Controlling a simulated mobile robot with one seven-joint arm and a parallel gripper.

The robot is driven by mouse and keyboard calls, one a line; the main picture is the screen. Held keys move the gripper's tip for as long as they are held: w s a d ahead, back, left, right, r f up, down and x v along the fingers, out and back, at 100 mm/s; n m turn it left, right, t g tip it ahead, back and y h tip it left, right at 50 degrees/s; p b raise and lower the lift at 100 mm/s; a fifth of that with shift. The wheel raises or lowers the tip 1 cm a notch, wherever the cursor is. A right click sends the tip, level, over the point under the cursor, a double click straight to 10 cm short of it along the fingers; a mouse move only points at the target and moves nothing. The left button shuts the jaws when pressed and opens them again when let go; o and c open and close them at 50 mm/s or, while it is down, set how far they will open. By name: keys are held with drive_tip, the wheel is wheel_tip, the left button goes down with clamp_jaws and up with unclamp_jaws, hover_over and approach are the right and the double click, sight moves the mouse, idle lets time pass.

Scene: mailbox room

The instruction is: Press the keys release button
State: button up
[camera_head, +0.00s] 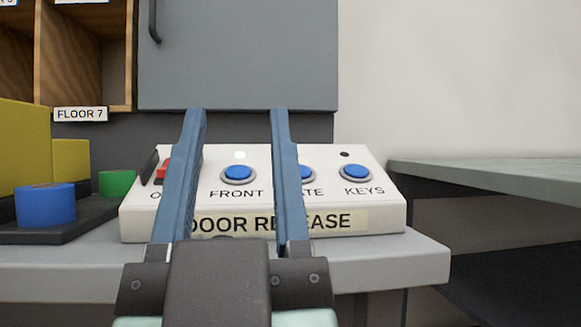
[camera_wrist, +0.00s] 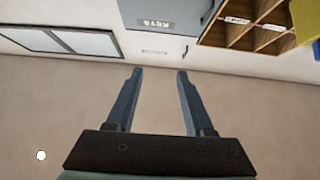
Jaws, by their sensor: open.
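The keys button (camera_head: 358,173) is a round blue button in a grey ring at the right end of a white door release panel (camera_head: 390,214), above the label KEYS. A small dark lamp sits above it. The front button (camera_head: 239,173) has a lit white lamp above it. A third blue button (camera_head: 307,173) is partly hidden by my right finger. My gripper (camera_head: 237,112) is open and empty, its two blue fingers in front of the panel, left of the keys button. It also shows open in the wrist view (camera_wrist: 156,72), with no button visible there.
A red switch (camera_head: 164,170) is partly behind my left finger. Blue (camera_head: 45,205) and green (camera_head: 117,184) round objects stand on a dark base at left. A grey cabinet (camera_head: 235,55) rises behind the panel. A grey counter (camera_head: 490,175) lies at right.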

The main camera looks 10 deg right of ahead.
clamp_jaws()
idle(1.3)
